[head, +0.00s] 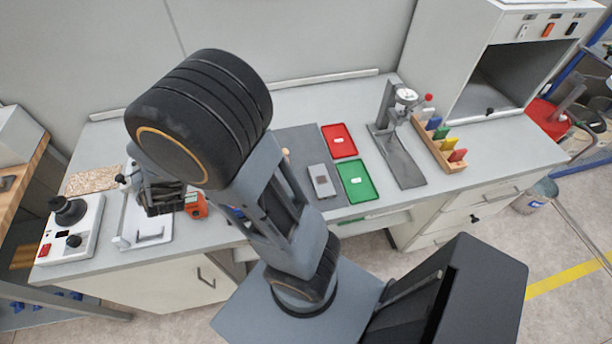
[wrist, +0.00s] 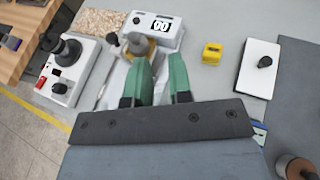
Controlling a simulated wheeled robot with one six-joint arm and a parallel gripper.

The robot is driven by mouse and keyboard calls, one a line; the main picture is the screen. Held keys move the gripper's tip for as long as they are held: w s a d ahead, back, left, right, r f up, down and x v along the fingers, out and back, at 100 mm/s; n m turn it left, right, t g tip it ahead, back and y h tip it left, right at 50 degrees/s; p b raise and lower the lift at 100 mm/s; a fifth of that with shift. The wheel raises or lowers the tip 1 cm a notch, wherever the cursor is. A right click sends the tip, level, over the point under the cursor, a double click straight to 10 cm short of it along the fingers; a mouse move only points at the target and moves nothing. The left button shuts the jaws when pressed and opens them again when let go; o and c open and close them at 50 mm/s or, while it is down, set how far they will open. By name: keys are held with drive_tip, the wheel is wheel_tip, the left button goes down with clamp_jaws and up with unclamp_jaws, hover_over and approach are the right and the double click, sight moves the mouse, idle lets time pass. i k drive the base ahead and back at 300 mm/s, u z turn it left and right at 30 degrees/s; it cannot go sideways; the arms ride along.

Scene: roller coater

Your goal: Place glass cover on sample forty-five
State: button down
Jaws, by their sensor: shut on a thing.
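In the wrist view my gripper (wrist: 160,60) has two green fingers with a narrow gap between them. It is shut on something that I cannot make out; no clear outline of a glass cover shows. A round yellowish item with a grey knob (wrist: 138,42) lies just beyond the left fingertip, in front of a white device with a digital display (wrist: 162,26). In the head view my gripper (head: 163,195) is over the left part of the bench, above a white tray-like device (head: 148,231). I cannot tell which item is sample forty-five.
A white unit with black knobs (wrist: 68,70) stands at left. A yellow block (wrist: 211,53) and a white plate with a black knob (wrist: 257,75) lie at right. Red (head: 339,140) and green (head: 357,181) trays, a metal stand (head: 397,125) and a wooden rack (head: 440,150) stand farther right.

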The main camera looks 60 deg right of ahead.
sight(323, 180)
drive_tip(key=u, duration=1.55)
drive_tip(key=k, duration=1.25)
drive_tip(key=u, duration=0.1)
